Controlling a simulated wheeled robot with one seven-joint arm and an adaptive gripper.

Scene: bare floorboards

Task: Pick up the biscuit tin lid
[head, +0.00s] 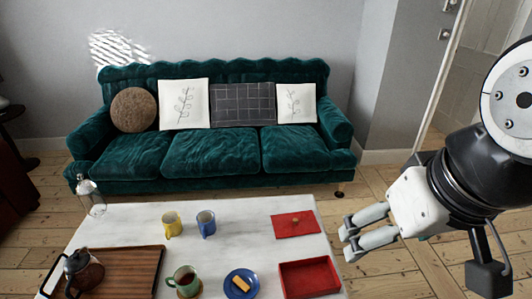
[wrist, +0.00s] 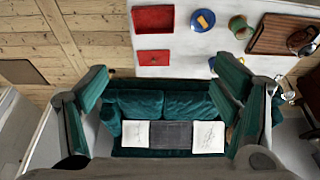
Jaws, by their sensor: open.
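The biscuit tin lid (head: 295,224) is a flat red square with a small knob. It lies on the white table near its right edge, and it also shows in the wrist view (wrist: 146,58). The open red biscuit tin (head: 309,279) stands apart from it, closer to the table's front. My gripper (head: 348,243) is at the right, beyond the table's right edge in the head view, with its fingers pointing left toward the lid. In the wrist view its fingers (wrist: 160,72) are spread wide, with nothing held between them.
The white table (head: 140,222) also carries a yellow mug (head: 171,224), a blue mug (head: 206,223), a green mug (head: 185,281), a blue plate (head: 233,292) with a yellow item, and a wooden tray (head: 135,262) with a teapot. A green sofa (head: 210,152) stands behind.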

